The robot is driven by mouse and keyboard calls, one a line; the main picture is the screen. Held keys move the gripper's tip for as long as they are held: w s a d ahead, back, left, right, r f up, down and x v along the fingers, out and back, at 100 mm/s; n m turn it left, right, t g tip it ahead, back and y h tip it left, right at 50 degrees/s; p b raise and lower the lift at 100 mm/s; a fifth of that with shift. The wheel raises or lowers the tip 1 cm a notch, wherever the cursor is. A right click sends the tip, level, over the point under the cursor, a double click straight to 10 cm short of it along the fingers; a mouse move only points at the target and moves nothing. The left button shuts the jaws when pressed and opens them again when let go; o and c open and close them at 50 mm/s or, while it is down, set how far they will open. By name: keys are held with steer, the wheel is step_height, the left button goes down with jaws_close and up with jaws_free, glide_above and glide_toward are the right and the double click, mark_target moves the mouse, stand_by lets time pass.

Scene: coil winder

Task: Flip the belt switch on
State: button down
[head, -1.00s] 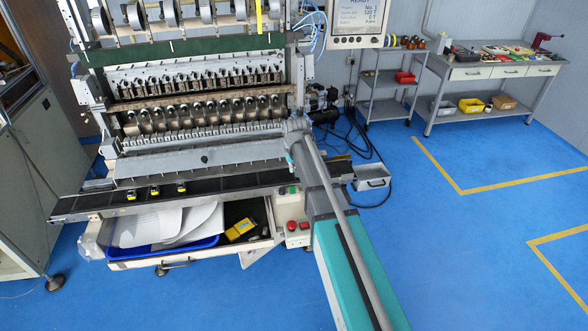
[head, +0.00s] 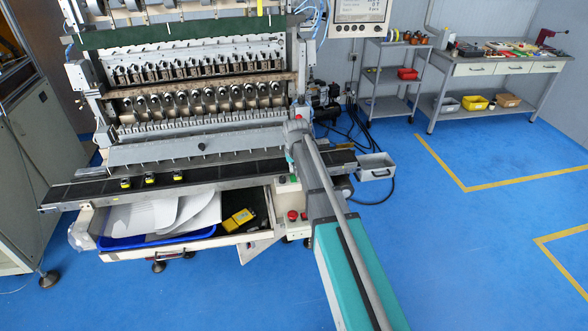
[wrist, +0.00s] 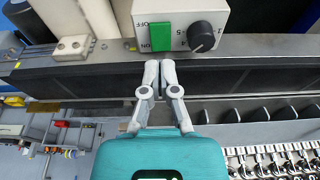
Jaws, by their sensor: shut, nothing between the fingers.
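The switch box (wrist: 178,12) is pale grey and shows upside down at the top of the wrist view. It carries a green rocker switch (wrist: 160,37) between the OFF and ON markings and a black dial (wrist: 202,36) beside it. My gripper (wrist: 159,64) is shut and empty, its fingertips together just below the rocker in the picture. A small gap seems to separate the tips from the switch; I cannot tell the depth. In the head view my arm covers the gripper and part of the box area.
The dark conveyor belt (head: 95,187) carries several small yellow-and-black parts (head: 151,178). A red button (head: 293,215) is beside my arm. Below the belt is an open drawer with a blue tray (head: 160,239). Blue floor at right is clear.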

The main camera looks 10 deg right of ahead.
mark_target(293, 179)
steer(key=shift+b+x, duration=1.1)
steer(key=shift+x, duration=0.35)
steer(key=shift+d, duration=0.1)
